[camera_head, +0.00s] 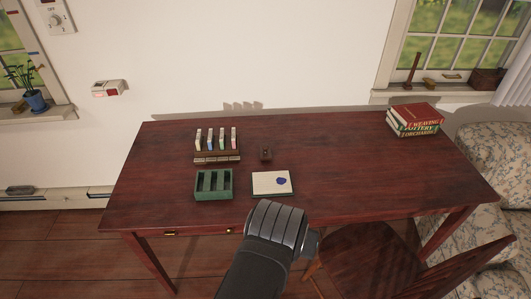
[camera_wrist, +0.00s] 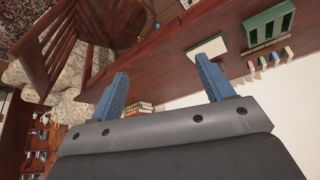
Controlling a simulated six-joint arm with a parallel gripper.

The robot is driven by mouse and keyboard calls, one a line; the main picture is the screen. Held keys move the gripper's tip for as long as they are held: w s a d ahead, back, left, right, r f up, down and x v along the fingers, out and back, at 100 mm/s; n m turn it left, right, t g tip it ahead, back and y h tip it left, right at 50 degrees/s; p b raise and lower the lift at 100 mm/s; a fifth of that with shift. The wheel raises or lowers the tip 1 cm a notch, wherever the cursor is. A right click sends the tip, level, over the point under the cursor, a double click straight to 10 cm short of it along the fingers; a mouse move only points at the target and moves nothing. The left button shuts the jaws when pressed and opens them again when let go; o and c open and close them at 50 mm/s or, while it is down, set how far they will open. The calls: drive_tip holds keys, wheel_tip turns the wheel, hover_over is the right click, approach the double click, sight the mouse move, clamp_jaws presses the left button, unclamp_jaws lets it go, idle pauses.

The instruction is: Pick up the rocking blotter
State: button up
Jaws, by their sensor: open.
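A small dark brown block with a raised top, which looks like the rocking blotter (camera_head: 265,155), stands on the table right of the rack of sticks.
A green compartment tray (camera_head: 214,194) and a rack (camera_head: 217,156) with several sticks stand left. Books (camera_head: 413,120) are stacked far right. A chair (camera_head: 365,262) is at the front. The table's right middle is clear.

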drive_tip(key=w+d+r+n+g, duration=0.1)
drive_tip(key=w+d+r+n, duration=0.1)
drive_tip(key=w+d+n, duration=0.3)
drive_tip(key=w+d+r+n, duration=0.1)
drive_tip(key=w+r+n, duration=0.1)
drive_tip(key=w, duration=0.4)
drive_tip(key=m+y, duration=0.1)
drive_tip(key=m, duration=0.4)
hover_over(265, 146)
drive_tip(key=s+a, duration=0.2)
drive_tip(key=s, duration=0.3)
wheel_tip(265, 146, down, 12)
drive_tip(key=x, duration=1.7)
drive_tip(key=shift+w+d+r, duration=0.1)
drive_tip(key=shift+d, duration=0.05)
drive_tip(key=shift+c, duration=0.4)
